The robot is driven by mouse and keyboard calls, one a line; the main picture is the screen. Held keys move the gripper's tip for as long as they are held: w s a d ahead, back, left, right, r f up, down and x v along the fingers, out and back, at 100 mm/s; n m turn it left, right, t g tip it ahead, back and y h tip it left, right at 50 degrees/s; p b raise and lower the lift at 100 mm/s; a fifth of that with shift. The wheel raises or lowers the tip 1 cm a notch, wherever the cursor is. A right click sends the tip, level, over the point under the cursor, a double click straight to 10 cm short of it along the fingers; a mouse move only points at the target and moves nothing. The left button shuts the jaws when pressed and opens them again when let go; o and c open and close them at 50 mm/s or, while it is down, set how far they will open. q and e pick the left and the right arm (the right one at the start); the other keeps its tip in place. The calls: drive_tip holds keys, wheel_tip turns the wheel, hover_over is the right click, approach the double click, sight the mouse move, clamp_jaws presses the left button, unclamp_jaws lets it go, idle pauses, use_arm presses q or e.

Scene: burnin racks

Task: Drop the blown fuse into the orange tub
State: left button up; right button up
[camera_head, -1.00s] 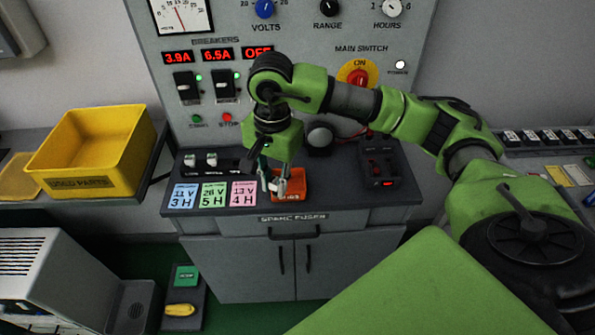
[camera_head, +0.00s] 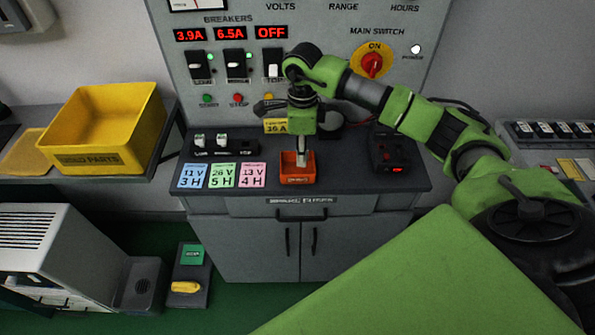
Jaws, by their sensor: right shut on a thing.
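The small orange tub (camera_head: 297,180) stands on the dark ledge of the grey panel cabinet, with a label on its front too small to read. My right gripper (camera_head: 301,160) points straight down over the tub, its fingertips at or just above the opening. It is shut on a small pale thing, most likely the fuse, which is mostly hidden between the fingers. I cannot tell if the fuse touches the tub. My left gripper is out of view.
Blue, green and pink cards (camera_head: 222,176) lie left of the tub. A black box with a red light (camera_head: 391,149) stands to its right. A yellow bin (camera_head: 108,128) sits on the left shelf. Breaker switches (camera_head: 236,66) are on the panel behind.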

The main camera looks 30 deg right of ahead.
wheel_tip(320, 180, down, 2)
drive_tip(key=shift+f+b, duration=0.1)
drive_tip(key=shift+b, duration=0.25)
drive_tip(key=o, duration=1)
drive_tip(key=shift+s, duration=0.1)
wheel_tip(320, 180, up, 12)
drive_tip(key=shift+r, duration=0.15)
